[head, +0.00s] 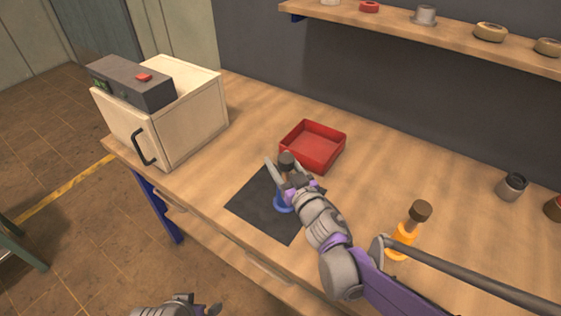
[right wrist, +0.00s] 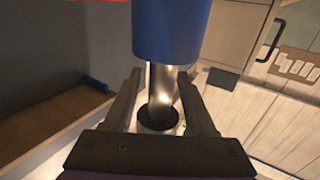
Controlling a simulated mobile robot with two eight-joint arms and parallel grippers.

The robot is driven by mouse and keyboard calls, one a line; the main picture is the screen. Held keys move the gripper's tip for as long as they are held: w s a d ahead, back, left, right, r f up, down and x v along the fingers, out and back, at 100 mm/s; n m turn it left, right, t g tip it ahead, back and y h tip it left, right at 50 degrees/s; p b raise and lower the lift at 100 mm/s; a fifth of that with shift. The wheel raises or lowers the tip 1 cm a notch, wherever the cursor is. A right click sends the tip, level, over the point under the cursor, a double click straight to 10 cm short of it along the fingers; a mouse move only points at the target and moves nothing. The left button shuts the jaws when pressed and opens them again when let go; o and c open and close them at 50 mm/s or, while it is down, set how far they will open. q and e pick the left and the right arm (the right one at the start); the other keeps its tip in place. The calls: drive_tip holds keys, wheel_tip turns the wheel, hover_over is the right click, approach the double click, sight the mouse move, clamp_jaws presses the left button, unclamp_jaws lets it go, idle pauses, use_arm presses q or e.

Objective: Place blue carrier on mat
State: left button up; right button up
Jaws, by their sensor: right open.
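The blue carrier (head: 281,204) has a blue base, a metal stem and a dark cap. It appears to stand upright on the dark mat (head: 252,204), near the mat's upper right part. My right gripper (head: 281,172) is open, with its fingers on either side of the carrier's upper part. In the right wrist view, the carrier's blue part (right wrist: 170,30) and metal stem show between the spread fingers (right wrist: 160,95).
A red tray (head: 312,166) lies just behind the mat. A yellow carrier (head: 402,239) with a dark cap stands to the right, beside my right arm. A cream cabinet (head: 196,128) stands at the left, and a small jar (head: 512,187) at the far right. A shelf (head: 455,39) runs above.

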drive_tip(key=shift+r, duration=0.3)
drive_tip(key=v, duration=1.2)
drive_tip(key=shift+f, duration=0.15)
drive_tip(key=s+d+r+m+g+h+p, duration=0.1)
drive_tip(key=s+d+m+h+p, duration=0.1)
drive_tip(key=d+m+h+p, duration=0.3)
drive_tip(key=s+d+r+g+h+p, duration=0.1)
drive_tip(key=s+d+g+h+p, duration=0.1)
drive_tip(key=d+h, duration=0.35)
drive_tip(key=s+f+g+y+p, duration=0.2)
drive_tip(key=s+g, duration=0.5)
drive_tip(key=s, duration=0.5)
drive_tip(key=d+f+p, duration=0.1)
drive_tip(key=p, duration=0.1)
drive_tip(key=shift+y+p, duration=0.35)
drive_tip(key=shift+p, duration=0.05)
